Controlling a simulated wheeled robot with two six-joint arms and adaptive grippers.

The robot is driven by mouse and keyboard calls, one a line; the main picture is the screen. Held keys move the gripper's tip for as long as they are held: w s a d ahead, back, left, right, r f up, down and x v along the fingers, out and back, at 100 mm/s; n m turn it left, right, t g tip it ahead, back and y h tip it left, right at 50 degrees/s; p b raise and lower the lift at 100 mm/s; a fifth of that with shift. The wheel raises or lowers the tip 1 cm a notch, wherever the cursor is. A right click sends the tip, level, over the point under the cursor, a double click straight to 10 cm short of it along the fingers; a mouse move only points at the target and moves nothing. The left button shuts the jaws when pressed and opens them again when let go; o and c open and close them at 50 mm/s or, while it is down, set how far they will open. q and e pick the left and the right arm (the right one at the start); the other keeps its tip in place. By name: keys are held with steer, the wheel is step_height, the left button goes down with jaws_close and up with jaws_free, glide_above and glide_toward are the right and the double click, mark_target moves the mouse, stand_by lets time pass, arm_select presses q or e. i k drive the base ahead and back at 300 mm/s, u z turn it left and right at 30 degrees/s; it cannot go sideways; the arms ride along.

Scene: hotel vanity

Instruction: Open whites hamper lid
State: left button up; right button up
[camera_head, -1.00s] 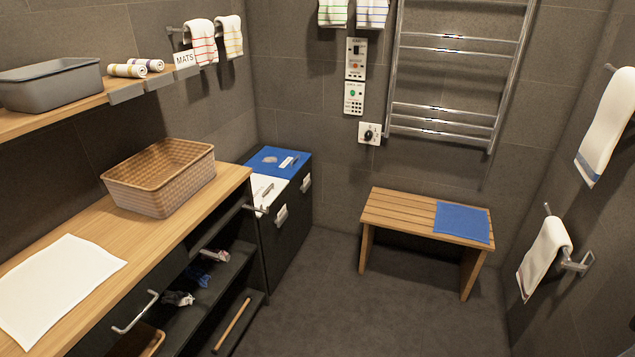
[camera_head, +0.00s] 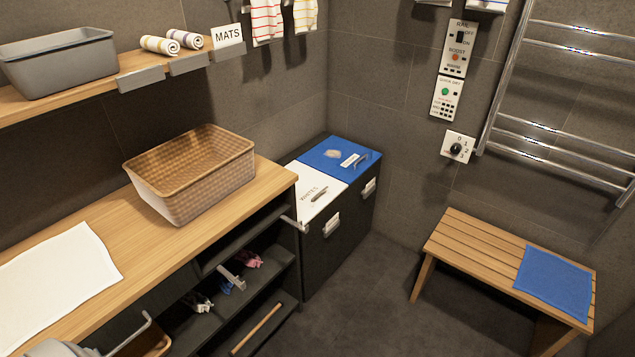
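Neither gripper can be made out; a grey rounded part at the bottom left edge is possibly a piece of my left arm, cut off by the frame.
A wooden counter (camera_head: 100,222) holds a wicker basket (camera_head: 190,175) and a white cloth (camera_head: 55,280). Open shelves with small crumpled items lie below. A slatted bench (camera_head: 475,245) with a blue mat (camera_head: 553,283) stands right. The floor (camera_head: 375,300) between is clear.

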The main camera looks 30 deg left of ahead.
mark_target(315, 189)
steer(key=u, duration=0.5)
steer(key=i, duration=0.85)
steer(key=u, duration=0.8)
